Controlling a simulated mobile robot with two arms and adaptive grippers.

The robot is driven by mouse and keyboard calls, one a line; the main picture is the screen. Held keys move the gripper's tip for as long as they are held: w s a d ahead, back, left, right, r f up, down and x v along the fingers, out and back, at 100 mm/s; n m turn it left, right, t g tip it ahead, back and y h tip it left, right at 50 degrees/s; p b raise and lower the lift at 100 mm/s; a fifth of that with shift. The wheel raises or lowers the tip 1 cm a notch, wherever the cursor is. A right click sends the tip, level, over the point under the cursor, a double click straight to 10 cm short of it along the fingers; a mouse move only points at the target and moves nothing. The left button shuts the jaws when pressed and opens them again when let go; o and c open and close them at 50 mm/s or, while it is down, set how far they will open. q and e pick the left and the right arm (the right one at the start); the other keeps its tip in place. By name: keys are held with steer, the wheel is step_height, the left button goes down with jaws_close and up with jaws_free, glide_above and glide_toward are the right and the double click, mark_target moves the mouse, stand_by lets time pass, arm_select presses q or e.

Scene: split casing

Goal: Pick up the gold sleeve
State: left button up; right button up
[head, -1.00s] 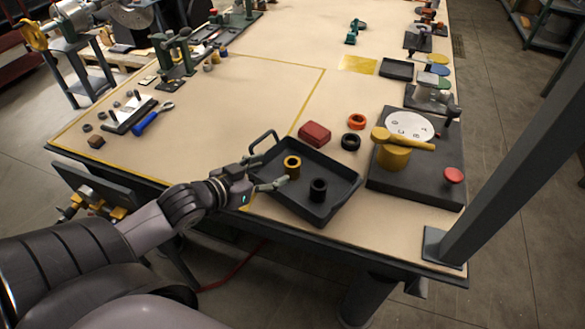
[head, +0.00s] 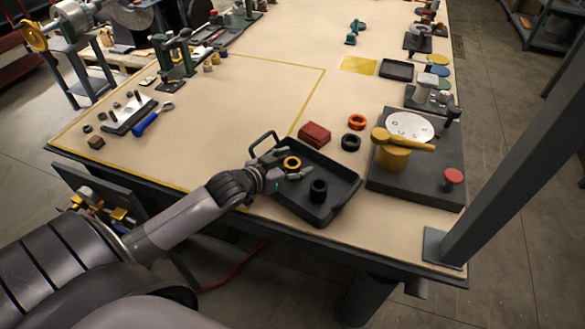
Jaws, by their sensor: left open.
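The gold sleeve (head: 292,162) stands in the dark tray (head: 342,203) near the table's front edge, towards the tray's left side. My left gripper (head: 294,167) is open, with its fingers on either side of the sleeve. The lower part of the sleeve is hidden by the near finger, and I cannot tell whether the fingers touch it. A black sleeve (head: 318,191) stands in the same tray, right of the gripper and nearer the front. My right gripper is not in view.
A red block (head: 314,133) lies just behind the tray. An orange ring (head: 357,122) and a black ring (head: 352,145) lie further right. A dark fixture plate (head: 420,187) with a gold cylinder stands right of the tray.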

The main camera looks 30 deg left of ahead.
arm_select(q)
steer(key=shift+c, duration=0.5)
steer(key=c, duration=1.3)
